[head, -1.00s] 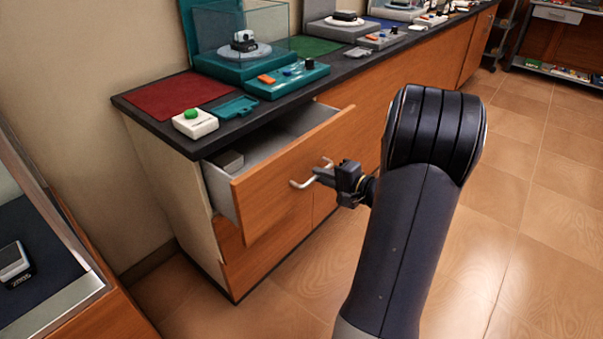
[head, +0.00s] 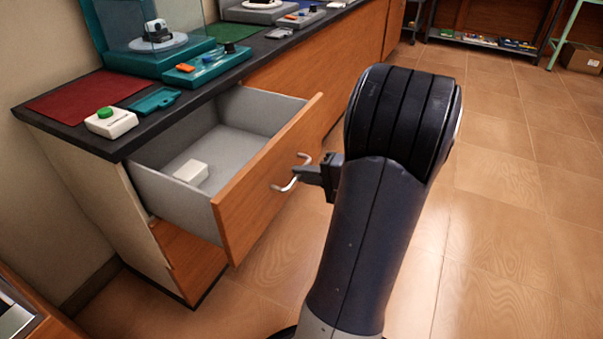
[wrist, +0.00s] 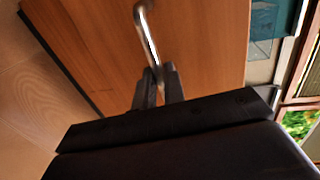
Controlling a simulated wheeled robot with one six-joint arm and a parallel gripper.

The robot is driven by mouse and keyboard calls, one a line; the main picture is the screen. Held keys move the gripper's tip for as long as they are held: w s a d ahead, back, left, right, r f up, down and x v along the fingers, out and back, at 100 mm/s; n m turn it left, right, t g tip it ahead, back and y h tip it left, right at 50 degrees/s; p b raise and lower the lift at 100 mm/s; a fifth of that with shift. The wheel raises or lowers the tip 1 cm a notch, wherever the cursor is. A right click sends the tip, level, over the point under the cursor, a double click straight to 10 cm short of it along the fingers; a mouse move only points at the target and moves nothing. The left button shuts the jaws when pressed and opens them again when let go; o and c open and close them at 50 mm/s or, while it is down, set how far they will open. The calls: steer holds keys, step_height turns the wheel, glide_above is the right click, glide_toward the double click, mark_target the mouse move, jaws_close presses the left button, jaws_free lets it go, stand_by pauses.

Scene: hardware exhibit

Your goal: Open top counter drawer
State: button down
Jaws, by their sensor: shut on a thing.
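The top counter drawer (head: 262,186) has a wooden front and a grey inside, and it stands well out from the counter in the head view. A small white box (head: 191,172) lies inside it near the front left. The metal bar handle (head: 286,186) is on the drawer front; it also shows in the wrist view (wrist: 147,32). My gripper (head: 304,174) is at the handle, and in the wrist view its two fingers (wrist: 158,88) are closed around the bar. My arm hides part of the floor to the right.
The dark countertop (head: 70,128) carries a white box with a green button (head: 111,122), a red mat (head: 82,94) and a teal display stand (head: 140,60). A wooden case corner is at lower left. The tiled floor (head: 510,200) on the right is clear.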

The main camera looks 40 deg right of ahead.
steer(key=c, duration=1.5)
jaws_free()
steer(key=p+v, duration=0.2)
steer(key=v, duration=0.8)
steer(key=shift+s+p, duration=0.35)
steer(key=shift+d, duration=0.1)
steer(key=b+x, duration=0.2)
steer(key=x, duration=0.9)
steer(key=shift+b, duration=0.3)
steer(key=shift+r, duration=0.1)
